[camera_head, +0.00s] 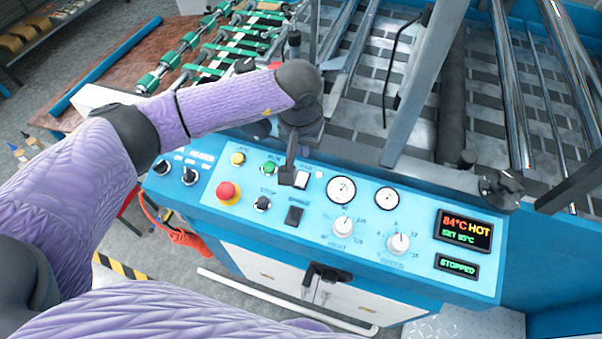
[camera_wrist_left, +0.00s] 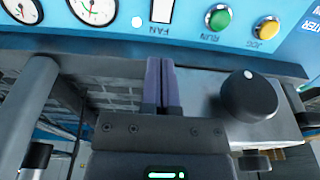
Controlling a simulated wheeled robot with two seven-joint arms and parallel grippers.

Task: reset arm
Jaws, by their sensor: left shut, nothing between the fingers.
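My left arm in its purple sleeve reaches in from the left over the blue control panel (camera_head: 322,245). My left gripper (camera_head: 288,178) points down at the panel's upper edge, close to the white FAN switch (camera_head: 301,180) and the green RUN button (camera_head: 269,168). In the left wrist view its two dark fingers (camera_wrist_left: 162,84) lie together, shut and empty. The FAN switch (camera_wrist_left: 162,10) and RUN button (camera_wrist_left: 218,18) show beyond the fingertips. Whether the fingertips touch the panel I cannot tell. My right gripper is in neither view.
The panel also carries a red emergency button (camera_head: 228,192), several knobs, two gauges and a display (camera_head: 465,231) reading 84°C HOT. A smaller display (camera_head: 457,266) reads STOPPED. Metal bars and a dark roller (camera_head: 452,95) stand behind. A black knob (camera_wrist_left: 249,95) is right of the fingers.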

